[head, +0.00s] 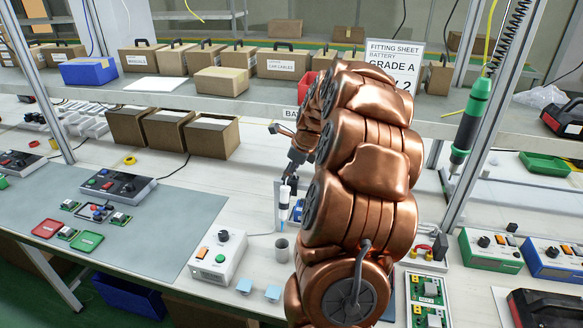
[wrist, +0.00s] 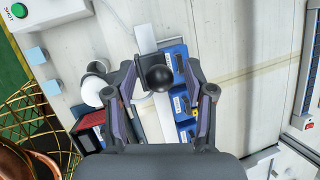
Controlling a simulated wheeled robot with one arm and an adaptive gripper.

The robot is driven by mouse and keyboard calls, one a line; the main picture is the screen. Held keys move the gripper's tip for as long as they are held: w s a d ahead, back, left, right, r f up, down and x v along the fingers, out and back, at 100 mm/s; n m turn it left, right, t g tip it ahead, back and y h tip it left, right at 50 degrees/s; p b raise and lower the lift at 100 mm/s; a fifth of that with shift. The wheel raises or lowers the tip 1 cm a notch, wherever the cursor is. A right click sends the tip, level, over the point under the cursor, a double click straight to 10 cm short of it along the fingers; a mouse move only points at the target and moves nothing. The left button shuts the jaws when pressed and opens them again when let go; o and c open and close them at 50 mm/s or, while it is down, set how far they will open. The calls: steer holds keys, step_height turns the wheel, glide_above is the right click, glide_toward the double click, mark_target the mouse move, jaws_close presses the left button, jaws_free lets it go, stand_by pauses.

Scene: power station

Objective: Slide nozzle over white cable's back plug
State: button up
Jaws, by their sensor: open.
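My gripper (wrist: 161,70) is open, with one dark finger on each side of a black round-topped part (wrist: 159,78) in the wrist view. The fingers look apart from it. I cannot tell whether this part is the nozzle. In the head view, my gripper (head: 292,165) is partly hidden by my copper arm above the bench. A white upright tube with a blue band (head: 283,208) stands just below it. I cannot clearly make out the white cable or its back plug in either view.
Blue battery blocks (wrist: 181,105) stand close to the right finger. A green-black driver (head: 470,125) hangs at right.

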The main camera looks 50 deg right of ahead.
steer(key=shift+w+f, duration=0.1)
steer(key=shift+f, duration=0.15)
steer(key=shift+c, duration=0.2)
steer(key=shift+r, duration=0.15)
jaws_close()
